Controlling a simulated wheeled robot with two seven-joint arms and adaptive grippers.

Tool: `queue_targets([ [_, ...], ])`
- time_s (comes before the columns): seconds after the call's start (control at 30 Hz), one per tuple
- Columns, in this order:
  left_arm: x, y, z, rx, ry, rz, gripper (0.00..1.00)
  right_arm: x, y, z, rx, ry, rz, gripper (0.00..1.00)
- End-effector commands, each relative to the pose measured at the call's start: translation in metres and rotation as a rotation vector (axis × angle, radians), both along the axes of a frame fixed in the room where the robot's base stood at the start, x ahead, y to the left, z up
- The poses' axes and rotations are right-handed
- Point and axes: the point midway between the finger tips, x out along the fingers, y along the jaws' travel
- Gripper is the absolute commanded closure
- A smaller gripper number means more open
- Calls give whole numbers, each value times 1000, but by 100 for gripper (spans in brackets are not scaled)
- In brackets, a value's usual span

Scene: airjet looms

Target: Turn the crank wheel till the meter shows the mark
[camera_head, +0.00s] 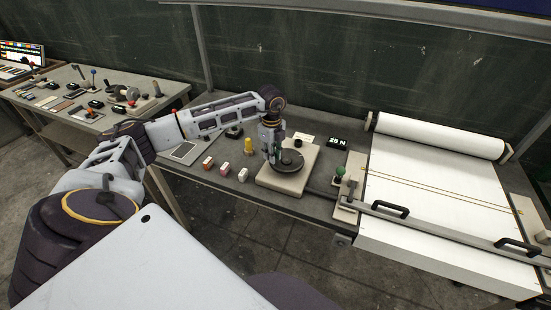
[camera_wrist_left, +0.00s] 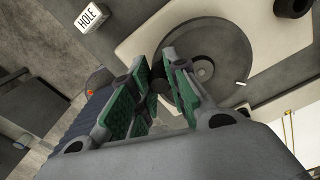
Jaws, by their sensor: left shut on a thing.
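The crank wheel (camera_head: 290,162) is a dark flat disc on a pale square base (camera_head: 283,184) on the workbench. In the left wrist view the wheel (camera_wrist_left: 215,45) shows from above with a pale hub and a small white mark near its rim. My left gripper (camera_head: 274,155) reaches down over the wheel's left side. Its green-padded fingers (camera_wrist_left: 168,85) are shut on the wheel's handle, which is mostly hidden between them. The meter (camera_head: 338,142) is a small black display reading "29 N" behind and right of the wheel. My right gripper is out of view.
Several small blocks (camera_head: 226,168) and a yellow knob (camera_head: 249,146) stand left of the wheel. A green-topped lever (camera_head: 340,171) and a white roller machine (camera_head: 430,190) stand to the right. A second bench (camera_head: 60,122) with levers is at far left.

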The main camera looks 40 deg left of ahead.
Motion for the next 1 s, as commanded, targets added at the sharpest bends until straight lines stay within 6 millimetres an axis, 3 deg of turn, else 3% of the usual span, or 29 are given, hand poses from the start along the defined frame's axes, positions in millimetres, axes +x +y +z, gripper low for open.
queue_targets([
  [0.03,2,3,-1,1,1,2,100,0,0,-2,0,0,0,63],
  [0.07,2,3,-1,1,1,1,81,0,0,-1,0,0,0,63],
  [0.27,2,2,0,1,0,0,57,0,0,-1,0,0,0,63],
  [0.63,2,2,2,1,0,0,57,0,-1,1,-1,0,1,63],
  [1.0,2,2,24,0,-1,0,57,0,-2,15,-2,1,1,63],
])
